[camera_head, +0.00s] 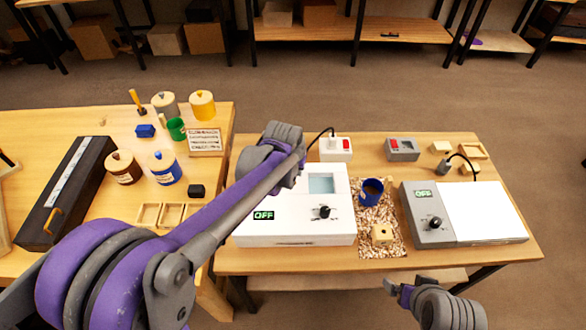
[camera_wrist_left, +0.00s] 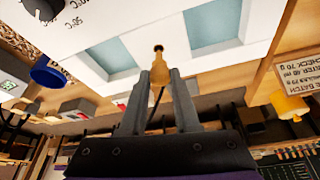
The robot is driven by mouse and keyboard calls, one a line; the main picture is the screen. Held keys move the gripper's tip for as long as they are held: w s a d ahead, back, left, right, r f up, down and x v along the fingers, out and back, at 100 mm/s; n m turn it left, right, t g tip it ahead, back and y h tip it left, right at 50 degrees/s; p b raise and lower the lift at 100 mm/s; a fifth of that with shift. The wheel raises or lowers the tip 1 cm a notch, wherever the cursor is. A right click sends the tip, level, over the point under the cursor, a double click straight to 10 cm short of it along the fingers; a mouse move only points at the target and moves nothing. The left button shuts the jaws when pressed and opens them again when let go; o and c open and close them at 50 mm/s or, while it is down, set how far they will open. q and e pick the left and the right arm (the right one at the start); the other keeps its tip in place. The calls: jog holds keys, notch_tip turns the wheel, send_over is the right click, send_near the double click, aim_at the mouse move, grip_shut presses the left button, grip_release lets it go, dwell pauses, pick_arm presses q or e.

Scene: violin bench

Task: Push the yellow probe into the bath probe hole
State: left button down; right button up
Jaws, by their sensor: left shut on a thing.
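The white bath (camera_head: 338,225) stands on the right table with a blue-grey opening and an "OFF" display. In the left wrist view its white top (camera_wrist_left: 160,38) lies between two blue-grey openings. My left gripper (camera_wrist_left: 160,76) is shut on the yellow probe (camera_wrist_left: 159,66). The probe points at the small dark bath probe hole (camera_wrist_left: 158,47), its tip right at it. I cannot tell whether the tip is inside. In the head view my left arm reaches over the bath's left part and hides the probe and hole. My right gripper (camera_head: 409,286) is at the table's front edge, away from the bath; its jaw opening is unclear.
A blue cup (camera_head: 371,190) and a small wooden block (camera_head: 382,233) stand on a speckled mat right of the bath. A grey device with a white plate (camera_head: 484,211) is farther right. A power box (camera_head: 335,149) with a black cord stands behind the bath.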

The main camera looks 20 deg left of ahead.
aim_at(292, 175)
pick_arm(q)
jog(key=shift+f+b, duration=0.95)
jog(key=shift+f, duration=0.7)
jog(key=c, duration=0.6)
grip_release()
jog(key=shift+o, duration=0.2)
jog(key=shift+r, duration=0.1)
jog(key=v, duration=1)
jog(key=shift+s+r+p, duration=0.2)
jog(key=shift+r+p, duration=0.1)
jog(key=shift+p, duration=0.05)
